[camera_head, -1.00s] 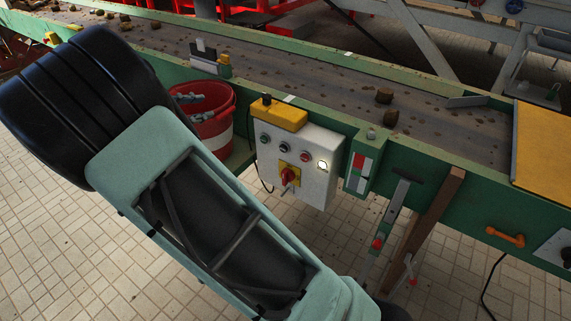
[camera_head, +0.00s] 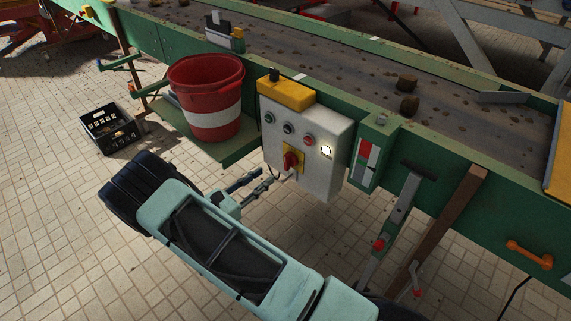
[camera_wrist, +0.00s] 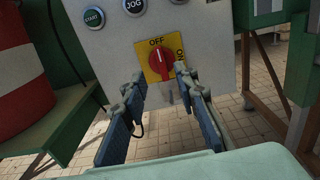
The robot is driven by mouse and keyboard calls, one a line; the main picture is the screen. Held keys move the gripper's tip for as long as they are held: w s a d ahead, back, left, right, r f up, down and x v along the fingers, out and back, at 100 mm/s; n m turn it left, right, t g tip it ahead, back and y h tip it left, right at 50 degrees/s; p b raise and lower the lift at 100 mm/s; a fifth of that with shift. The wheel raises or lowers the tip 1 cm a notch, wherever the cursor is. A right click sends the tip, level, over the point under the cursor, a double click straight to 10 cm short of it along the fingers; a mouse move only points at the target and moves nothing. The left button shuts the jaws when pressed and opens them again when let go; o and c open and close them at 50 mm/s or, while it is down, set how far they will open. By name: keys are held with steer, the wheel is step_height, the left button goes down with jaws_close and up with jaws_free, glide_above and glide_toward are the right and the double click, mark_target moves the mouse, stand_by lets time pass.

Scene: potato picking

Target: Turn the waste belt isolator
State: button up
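The isolator (camera_head: 292,160) is a red rotary knob on a yellow plate, low on the front of a pale control box (camera_head: 322,178). In the wrist view the knob (camera_wrist: 163,58) has its grip bar roughly upright, with OFF above it and ON at its right. My gripper (camera_head: 262,181) is at the lower left of the box. In the wrist view my gripper (camera_wrist: 158,82) is open and empty, its two blue-padded fingers spread below and to either side of the knob. I see no clear contact with the knob.
START (camera_wrist: 93,18) and JOG (camera_wrist: 134,6) buttons sit above the isolator. A red and white bucket (camera_head: 210,100) stands on a green ledge left of the box. A black crate (camera_head: 110,127) is on the tiled floor.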

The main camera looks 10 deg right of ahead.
mark_target(285, 160)
steer(key=x, duration=0.9)
steer(key=shift+w+d, duration=0.15)
steer(key=shift+d, duration=0.05)
jaws_close()
